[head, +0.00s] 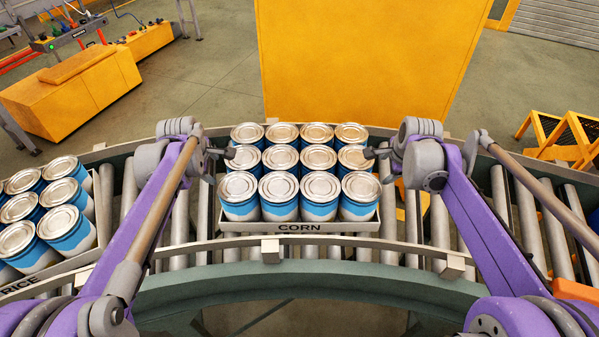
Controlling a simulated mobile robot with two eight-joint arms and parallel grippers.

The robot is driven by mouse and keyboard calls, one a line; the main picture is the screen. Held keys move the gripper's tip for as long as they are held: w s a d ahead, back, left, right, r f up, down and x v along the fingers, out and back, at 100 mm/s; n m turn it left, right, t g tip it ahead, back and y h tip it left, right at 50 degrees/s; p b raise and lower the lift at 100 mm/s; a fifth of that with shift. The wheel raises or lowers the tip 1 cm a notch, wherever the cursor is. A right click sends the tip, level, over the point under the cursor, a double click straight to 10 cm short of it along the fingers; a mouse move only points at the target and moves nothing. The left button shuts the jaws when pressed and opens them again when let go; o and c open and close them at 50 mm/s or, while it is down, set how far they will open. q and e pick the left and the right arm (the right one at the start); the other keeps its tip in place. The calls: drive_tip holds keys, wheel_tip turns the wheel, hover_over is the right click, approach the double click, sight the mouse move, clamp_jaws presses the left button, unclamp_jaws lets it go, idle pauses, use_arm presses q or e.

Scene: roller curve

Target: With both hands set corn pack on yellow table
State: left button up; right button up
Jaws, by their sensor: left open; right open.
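The corn pack (299,228) is a shallow tray labelled CORN that holds several blue and white cans with silver lids. It sits on the curved roller conveyor in the middle of the head view. My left gripper (222,153) is at the left side of the pack, open, close to the cans. My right gripper (376,153) is at the right side, open, at about the same height. I cannot tell whether either one touches the pack. A large yellow surface (365,55) stands behind the conveyor and may be the yellow table.
The curved roller conveyor (185,215) has raised rails along both edges. A second pack, labelled RICE (40,285), sits on it at the left. A yellow step stand (568,135) is at the right. Yellow boxes (70,95) stand at the back left.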

use_arm(q)
drive_tip(key=x, duration=0.4)
drive_tip(key=shift+w+f, duration=0.2)
drive_tip(key=shift+f, duration=0.1)
use_arm(e)
drive_tip(key=x, duration=0.4)
drive_tip(key=shift+w+f, duration=0.2)
drive_tip(key=shift+f, duration=0.1)
use_arm(q)
drive_tip(key=shift+w+d+f, duration=0.15)
drive_tip(key=shift+f, duration=0.15)
use_arm(e)
drive_tip(key=shift+w+a+f, duration=0.15)
drive_tip(key=shift+f, duration=0.15)
use_arm(q)
drive_tip(key=shift+d, duration=0.35)
use_arm(e)
drive_tip(key=shift+a, duration=0.35)
use_arm(q)
drive_tip(key=shift+d+r, duration=0.1)
drive_tip(key=shift+d, duration=0.15)
use_arm(e)
drive_tip(key=shift+a+r, duration=0.1)
drive_tip(key=shift+a, duration=0.15)
use_arm(q)
drive_tip(key=shift+d, duration=0.1)
use_arm(e)
drive_tip(key=shift+a, duration=0.1)
